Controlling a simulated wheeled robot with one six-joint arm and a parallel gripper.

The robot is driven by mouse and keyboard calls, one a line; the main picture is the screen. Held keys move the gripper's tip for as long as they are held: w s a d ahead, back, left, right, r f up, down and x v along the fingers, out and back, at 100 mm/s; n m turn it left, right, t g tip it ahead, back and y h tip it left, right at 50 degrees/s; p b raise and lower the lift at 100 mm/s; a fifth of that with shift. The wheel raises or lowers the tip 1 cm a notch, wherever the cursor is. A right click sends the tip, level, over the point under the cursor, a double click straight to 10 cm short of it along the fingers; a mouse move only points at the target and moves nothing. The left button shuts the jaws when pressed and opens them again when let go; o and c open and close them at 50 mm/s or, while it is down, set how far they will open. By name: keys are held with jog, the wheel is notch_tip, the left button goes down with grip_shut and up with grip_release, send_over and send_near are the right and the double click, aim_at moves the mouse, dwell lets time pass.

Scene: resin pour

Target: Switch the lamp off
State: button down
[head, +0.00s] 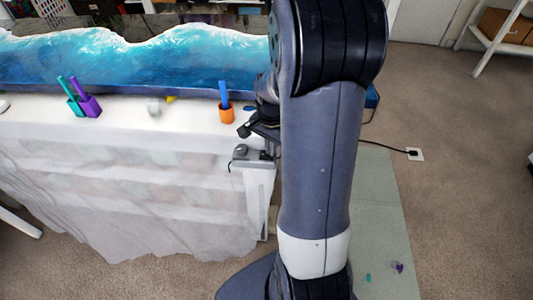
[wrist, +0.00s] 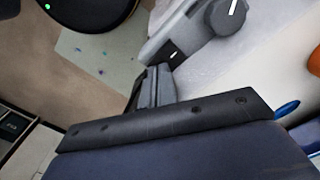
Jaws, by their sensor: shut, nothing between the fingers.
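A grey fixture (head: 253,160) with a round knob is at the right front corner of the white-covered table. In the wrist view the knob (wrist: 218,17) has a white line, and a dark patch with a small white mark lies below it. I cannot tell whether this is the lamp's switch; no lamp head or light is clearly visible. My gripper (head: 247,130) is just above the fixture, partly hidden behind my arm. In the wrist view its fingers (wrist: 153,82) are shut and empty, close to the fixture; I cannot tell whether they touch.
The table (head: 180,130) holds an orange cup (head: 227,113), teal and purple cups (head: 90,106) with sticks, and a blue wave-patterned panel (head: 190,62). A floor outlet (head: 415,154) has a black cable. A pale green mat (head: 385,210) with small bits lies right of my arm.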

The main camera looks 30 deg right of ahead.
jog(key=shift+f, duration=0.2)
jog(key=shift+r+p, duration=2.75)
jog(key=shift+r, duration=0.85)
jog(key=shift+f, duration=0.15)
